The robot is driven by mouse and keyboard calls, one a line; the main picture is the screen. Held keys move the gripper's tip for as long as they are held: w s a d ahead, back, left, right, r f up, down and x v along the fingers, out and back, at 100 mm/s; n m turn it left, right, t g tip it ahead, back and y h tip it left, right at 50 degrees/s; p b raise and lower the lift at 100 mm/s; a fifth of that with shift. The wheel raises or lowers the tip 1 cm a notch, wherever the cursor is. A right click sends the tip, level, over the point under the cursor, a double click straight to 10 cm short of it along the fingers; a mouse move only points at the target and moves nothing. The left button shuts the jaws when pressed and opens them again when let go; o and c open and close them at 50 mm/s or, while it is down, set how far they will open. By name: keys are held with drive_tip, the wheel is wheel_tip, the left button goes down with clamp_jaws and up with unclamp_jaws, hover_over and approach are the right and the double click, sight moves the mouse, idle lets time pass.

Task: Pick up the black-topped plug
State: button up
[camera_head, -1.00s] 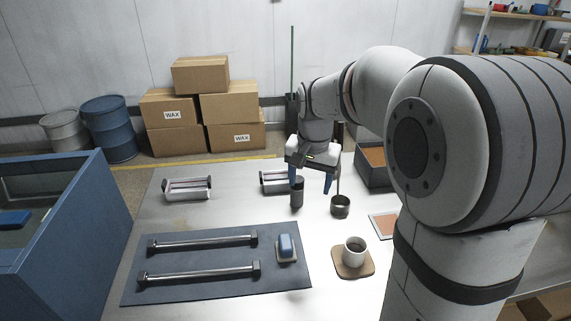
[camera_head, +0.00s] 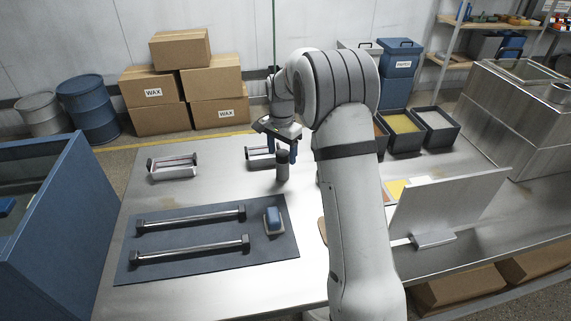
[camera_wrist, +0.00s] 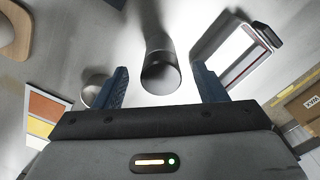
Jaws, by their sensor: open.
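The black-topped plug (camera_head: 283,172) is a dark upright cylinder standing on the metal table. In the wrist view the plug (camera_wrist: 160,76) shows its dark round end between the two blue fingers, with a gap on either side. My gripper (camera_head: 281,151) is open, pointing down at the plug, and it also shows in the wrist view (camera_wrist: 160,70). In the head view the fingers partly overlap the plug's top, so the exact height between them is hard to tell.
A white-framed roller holder (camera_wrist: 238,52) lies close beside the right finger in the wrist view. A metal cup (camera_wrist: 93,88) stands by the left finger. A blue mat (camera_head: 190,263) with two bars and a blue-handled block lies in front.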

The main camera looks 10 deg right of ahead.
sight(283, 165)
drive_tip(key=shift+w+d+f, duration=0.1)
drive_tip(key=shift+w+f, duration=0.05)
drive_tip(key=shift+f, duration=1.65)
drive_tip(key=c, duration=1.1)
